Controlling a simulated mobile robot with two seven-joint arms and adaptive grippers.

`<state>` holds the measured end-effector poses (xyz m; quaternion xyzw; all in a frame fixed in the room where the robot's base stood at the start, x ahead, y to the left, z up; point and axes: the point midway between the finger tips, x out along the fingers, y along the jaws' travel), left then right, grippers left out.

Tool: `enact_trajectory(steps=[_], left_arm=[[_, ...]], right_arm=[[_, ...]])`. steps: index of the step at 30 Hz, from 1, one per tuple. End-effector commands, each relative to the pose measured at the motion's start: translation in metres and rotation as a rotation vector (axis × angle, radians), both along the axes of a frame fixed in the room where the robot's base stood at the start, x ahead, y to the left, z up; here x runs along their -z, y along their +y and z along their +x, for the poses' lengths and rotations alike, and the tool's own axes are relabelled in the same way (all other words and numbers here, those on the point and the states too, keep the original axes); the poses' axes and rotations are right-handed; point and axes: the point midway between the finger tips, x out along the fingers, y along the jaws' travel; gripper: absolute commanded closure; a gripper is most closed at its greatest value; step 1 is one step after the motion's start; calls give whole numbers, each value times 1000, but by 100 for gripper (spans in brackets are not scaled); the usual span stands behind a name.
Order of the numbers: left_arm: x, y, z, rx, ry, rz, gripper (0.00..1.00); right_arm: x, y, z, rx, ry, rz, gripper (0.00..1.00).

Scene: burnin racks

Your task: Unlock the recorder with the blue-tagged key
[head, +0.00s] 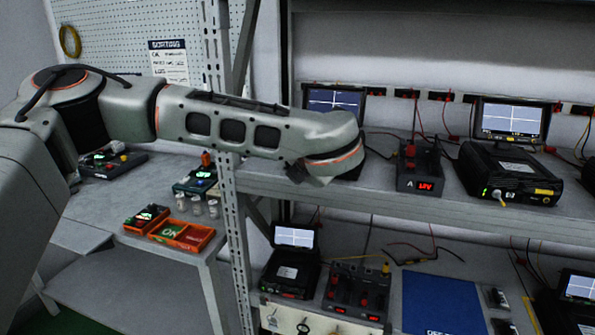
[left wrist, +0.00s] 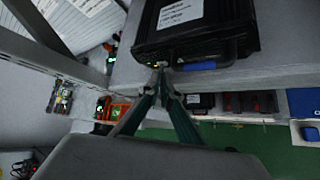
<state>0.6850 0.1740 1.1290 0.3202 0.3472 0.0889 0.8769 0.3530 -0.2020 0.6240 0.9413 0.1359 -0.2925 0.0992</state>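My left arm reaches across the upper shelf in the head view, and its gripper is hidden there. In the left wrist view my left gripper (left wrist: 163,78) has its fingertips together at the front of a black recorder (left wrist: 178,32). A small metal piece (left wrist: 160,65) at the tips looks like a key at the recorder's lock; it is too small to tell how far in it sits. No tag can be made out on it. A blue strip (left wrist: 210,65) lies on the recorder's front, just right of the tips. My right gripper is not in view.
A second black recorder (head: 510,173) with a yellow label stands further right on the shelf. A power unit (head: 419,170) with a red display stands between. A screen (head: 337,101) rises behind my arm.

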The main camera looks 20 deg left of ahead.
Motion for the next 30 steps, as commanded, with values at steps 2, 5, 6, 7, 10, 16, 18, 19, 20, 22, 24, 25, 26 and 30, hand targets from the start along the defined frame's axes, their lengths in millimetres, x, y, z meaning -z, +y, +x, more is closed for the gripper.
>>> enact_trajectory(steps=[2, 5, 6, 7, 10, 16, 18, 19, 20, 22, 24, 25, 26, 30], left_arm=[[2, -1, 0, -2, -1, 40, 100], [3, -1, -1, -1, -3, 78, 100], [3, -1, -1, -2, -4, 91, 100], [3, -1, -1, -1, -5, 97, 100], [3, -2, -1, -1, -7, 116, 100], [4, -1, -1, -3, -7, 129, 100], [4, -1, -1, -2, -6, 130, 100], [4, -1, -1, -2, -6, 130, 100], [4, -1, -1, -2, -6, 129, 100], [4, -1, -1, -2, -6, 129, 100], [4, -1, -1, -2, -6, 129, 100], [4, -1, -1, -2, -6, 129, 100], [4, -1, -1, -2, -6, 129, 89], [3, -2, -1, -1, -8, 128, 80]], right_arm=[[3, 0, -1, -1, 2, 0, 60], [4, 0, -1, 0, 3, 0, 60], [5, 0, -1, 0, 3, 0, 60], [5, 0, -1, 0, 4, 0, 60], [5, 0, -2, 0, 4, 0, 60], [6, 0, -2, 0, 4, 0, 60], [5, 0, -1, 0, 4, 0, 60], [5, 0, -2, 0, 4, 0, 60], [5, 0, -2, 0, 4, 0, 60], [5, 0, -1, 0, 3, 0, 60], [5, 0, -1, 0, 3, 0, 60], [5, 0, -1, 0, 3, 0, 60], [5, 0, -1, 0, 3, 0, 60], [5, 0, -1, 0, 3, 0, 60]])
